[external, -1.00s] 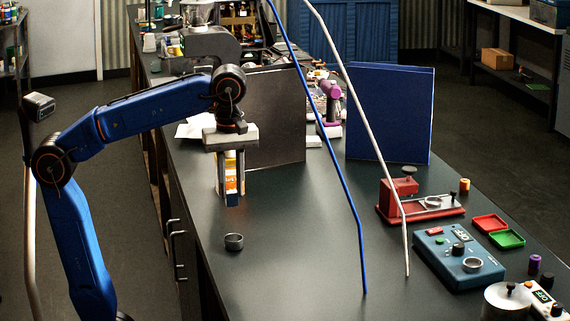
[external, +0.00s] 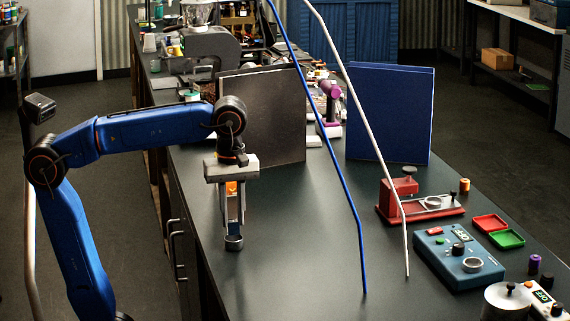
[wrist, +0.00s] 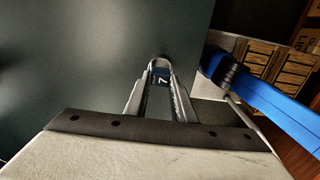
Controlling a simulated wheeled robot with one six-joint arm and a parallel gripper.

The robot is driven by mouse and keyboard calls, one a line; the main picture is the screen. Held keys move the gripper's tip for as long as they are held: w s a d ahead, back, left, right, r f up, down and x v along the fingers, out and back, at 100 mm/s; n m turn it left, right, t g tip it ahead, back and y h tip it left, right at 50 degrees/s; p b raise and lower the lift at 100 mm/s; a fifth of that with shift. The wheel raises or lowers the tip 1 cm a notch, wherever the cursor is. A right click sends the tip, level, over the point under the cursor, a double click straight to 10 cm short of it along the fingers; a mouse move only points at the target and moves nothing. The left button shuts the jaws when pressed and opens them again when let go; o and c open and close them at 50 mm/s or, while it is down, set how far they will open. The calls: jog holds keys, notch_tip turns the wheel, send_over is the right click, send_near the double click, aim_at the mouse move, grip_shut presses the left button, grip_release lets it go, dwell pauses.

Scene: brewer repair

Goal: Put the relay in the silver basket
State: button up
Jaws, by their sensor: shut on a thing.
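In the wrist view the gripper (wrist: 160,85) is shut on a small dark blue block marked "7" (wrist: 161,77), which I take to be the relay.
A dark panel (external: 265,120) stands behind. Blue and pale rods slant across the bench. A red fixture (external: 405,205) and a blue meter box (external: 458,258) stand at right. Bench around the basket is clear.

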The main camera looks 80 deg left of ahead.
aim_at(232, 220)
jog(key=shift+f, duration=0.1)
jog(key=o, duration=1.1)
jog(key=shift+r, duration=3.5)
jog(key=shift+s, duration=0.1)
jog(key=s+a+f+m+t+h, duration=0.1)
jog(key=s+a+f+m+t, duration=0.15)
jog(key=s+f+m, duration=0.9)
jog(key=s+a+f+m+t, duration=0.1)
jog(key=a+f+m, duration=0.1)
jog(key=f, duration=0.8)
jog(key=s+a+f+m+t+y, duration=0.1)
jog(key=a+f+m, duration=0.2)
jog(key=f, duration=0.7)
jog(key=shift+s+a+f+m, duration=0.15)
jog(key=shift+f+m, duration=0.2)
jog(key=shift+m, duration=0.4)
